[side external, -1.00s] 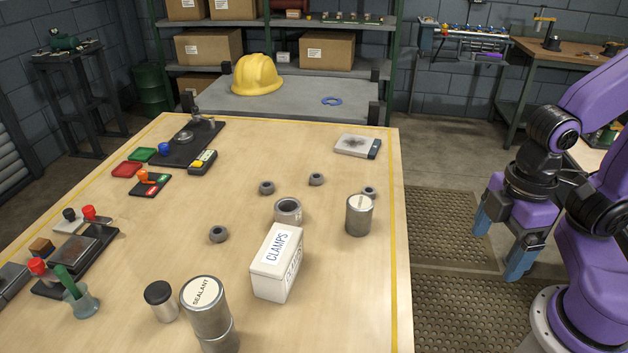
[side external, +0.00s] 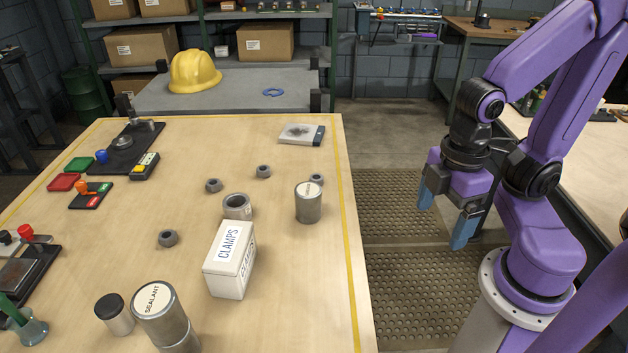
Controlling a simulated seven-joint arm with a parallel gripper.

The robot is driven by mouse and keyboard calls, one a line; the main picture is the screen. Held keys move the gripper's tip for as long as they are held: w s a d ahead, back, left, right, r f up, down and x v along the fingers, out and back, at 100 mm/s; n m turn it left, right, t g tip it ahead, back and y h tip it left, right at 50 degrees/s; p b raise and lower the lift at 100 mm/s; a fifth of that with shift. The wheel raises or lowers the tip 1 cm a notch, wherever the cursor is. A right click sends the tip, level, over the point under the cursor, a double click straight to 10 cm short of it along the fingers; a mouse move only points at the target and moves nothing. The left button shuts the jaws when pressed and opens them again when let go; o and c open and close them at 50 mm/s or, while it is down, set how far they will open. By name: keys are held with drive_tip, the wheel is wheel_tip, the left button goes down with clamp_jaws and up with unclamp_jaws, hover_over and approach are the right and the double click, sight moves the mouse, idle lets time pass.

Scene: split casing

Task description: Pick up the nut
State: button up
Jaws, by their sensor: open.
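Several small grey nut-like rings lie on the wooden table: one at the left (side external: 168,238), one farther back (side external: 213,185), one near the middle (side external: 263,171), and one at the right (side external: 316,180), partly hidden behind a grey can. A larger grey ring or hollow cylinder (side external: 237,206) stands behind the CLAMPS box. I cannot tell which ring is the nut meant. My gripper (side external: 446,212) is open and empty, with blue fingers pointing down. It is off the table's right edge, well apart from all the rings.
The white CLAMPS box (side external: 230,262), the grey can (side external: 308,204), the SEALANT can (side external: 163,315) and a black-lidded jar (side external: 115,315) stand near the rings. A flat scale-like device (side external: 301,134) lies at the back right. The table's right strip is clear.

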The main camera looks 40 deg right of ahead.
idle(0.3)
drive_tip(key=c, duration=0.4)
drive_tip(key=shift+c, duration=0.2)
drive_tip(key=shift+w, duration=0.1)
drive_tip(key=w+a+r+m, duration=0.2)
drive_tip(key=w+a+m, duration=0.1)
drive_tip(key=w+m, duration=0.55)
wheel_tip(320, 180, up, 2)
drive_tip(key=m, duration=2.6)
hover_over(316, 180)
drive_tip(key=w+d, duration=0.1)
wheel_tip(316, 180, down, 17)
drive_tip(key=shift+s+r, duration=0.1)
drive_tip(key=shift+s, duration=0.05)
